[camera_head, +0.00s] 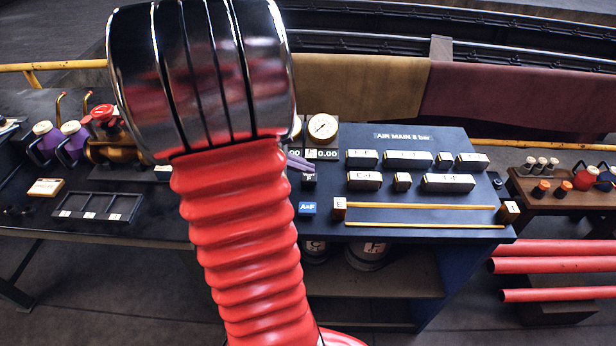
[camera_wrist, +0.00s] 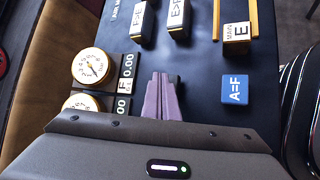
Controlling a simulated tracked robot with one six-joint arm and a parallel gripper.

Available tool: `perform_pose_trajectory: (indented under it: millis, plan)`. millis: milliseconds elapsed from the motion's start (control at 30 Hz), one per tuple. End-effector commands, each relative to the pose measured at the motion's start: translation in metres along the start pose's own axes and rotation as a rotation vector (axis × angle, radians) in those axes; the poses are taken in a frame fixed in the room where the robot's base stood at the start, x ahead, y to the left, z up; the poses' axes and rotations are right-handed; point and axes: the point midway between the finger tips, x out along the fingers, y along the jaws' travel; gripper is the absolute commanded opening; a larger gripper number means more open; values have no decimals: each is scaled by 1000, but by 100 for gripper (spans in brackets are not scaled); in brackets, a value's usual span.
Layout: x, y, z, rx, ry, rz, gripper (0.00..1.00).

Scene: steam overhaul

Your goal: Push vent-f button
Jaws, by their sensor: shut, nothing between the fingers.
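My gripper is shut and empty. Its purple fingers (camera_wrist: 160,78) show in the wrist view above the dark panel, and in the head view (camera_head: 303,164) they come out from behind my arm. A small dark block (camera_head: 309,181) with a pale label stands by the fingertips; in the wrist view a dark block (camera_wrist: 179,84) is partly hidden behind them. No button can be read as vent-f. A blue block marked A=F (camera_head: 307,209) is nearby, also in the wrist view (camera_wrist: 235,89).
Round gauges (camera_head: 322,127) with 0.00 readouts stand behind the fingers. My red arm hides the panel's left part.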

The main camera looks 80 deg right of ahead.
Motion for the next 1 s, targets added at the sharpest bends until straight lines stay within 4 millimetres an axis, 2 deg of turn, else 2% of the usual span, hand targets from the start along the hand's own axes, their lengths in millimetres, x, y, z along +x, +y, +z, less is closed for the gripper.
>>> perform_pose_trajectory:
  millis: [367,1000]
  plan:
    - [-2,2,2,0,0,0,0]
    - [-33,25,24,1,0,2,0]
